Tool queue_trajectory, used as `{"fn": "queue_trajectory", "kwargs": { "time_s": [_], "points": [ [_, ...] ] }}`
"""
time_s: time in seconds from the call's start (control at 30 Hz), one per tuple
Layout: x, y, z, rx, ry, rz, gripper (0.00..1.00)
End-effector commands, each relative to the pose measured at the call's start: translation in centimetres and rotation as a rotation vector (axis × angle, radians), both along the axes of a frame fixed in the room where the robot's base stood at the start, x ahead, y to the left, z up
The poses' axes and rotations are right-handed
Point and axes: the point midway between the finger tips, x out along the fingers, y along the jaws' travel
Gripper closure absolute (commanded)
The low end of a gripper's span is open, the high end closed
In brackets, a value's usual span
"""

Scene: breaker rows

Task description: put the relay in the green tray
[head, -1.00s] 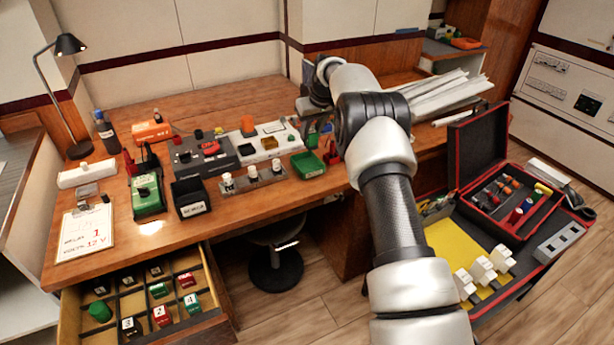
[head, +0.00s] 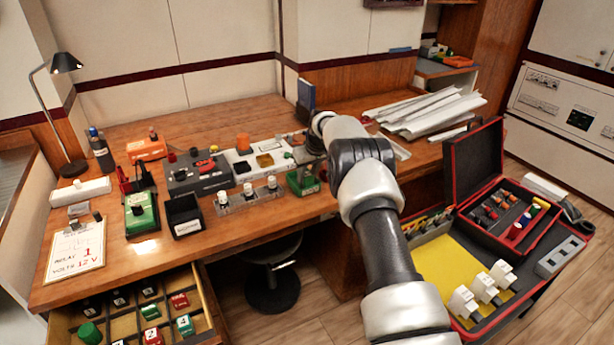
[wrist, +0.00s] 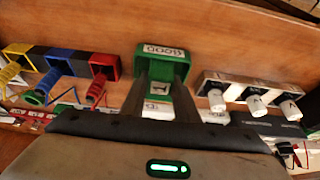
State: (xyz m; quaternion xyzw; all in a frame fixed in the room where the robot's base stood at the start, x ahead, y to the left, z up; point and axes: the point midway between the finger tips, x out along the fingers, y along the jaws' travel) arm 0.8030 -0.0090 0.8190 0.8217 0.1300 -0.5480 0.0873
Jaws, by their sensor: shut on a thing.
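My gripper (wrist: 162,92) is shut on a small green block with a white face, the relay (wrist: 158,108), seen between the fingers in the wrist view. Its number is too blurred to read. The green tray (wrist: 182,66), with a white label reading GOOD, lies right at the fingertips in the wrist view. Whether the relay is above the tray or beside it, I cannot tell. In the head view the green tray (head: 303,187) sits at the desk's front edge, partly behind my gripper and arm.
Three white-capped switches (head: 247,195) stand left of the tray. A black bin (head: 184,220) and a green device (head: 141,214) are farther left. Red, blue and yellow bins (wrist: 104,68) lie on its other side. The open drawer (head: 215,318) holds numbered blocks.

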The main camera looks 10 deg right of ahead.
Motion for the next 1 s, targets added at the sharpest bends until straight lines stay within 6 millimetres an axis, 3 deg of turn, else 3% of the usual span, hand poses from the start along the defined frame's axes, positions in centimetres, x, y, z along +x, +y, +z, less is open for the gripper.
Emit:
{"fn": "queue_trajectory", "kwargs": {
  "time_s": [0.2, 0.23, 0.27, 0.67, 1.0],
  "points": [
    [0.0, 0.0, -0.5, 0.0, 0.0, 0.0, 0.99],
    [0.0, 0.0, -0.5, 0.0, 0.001, 0.0, 0.71],
    [0.0, 0.0, -0.4, 0.0, 0.001, 0.0, 0.66],
    [-0.1, 0.0, 0.5, 0.0, 0.0, -0.001, 0.65],
    [-2.5, -0.9, 6.7, 0.001, -0.001, -0.001, 0.65]
  ]
}}
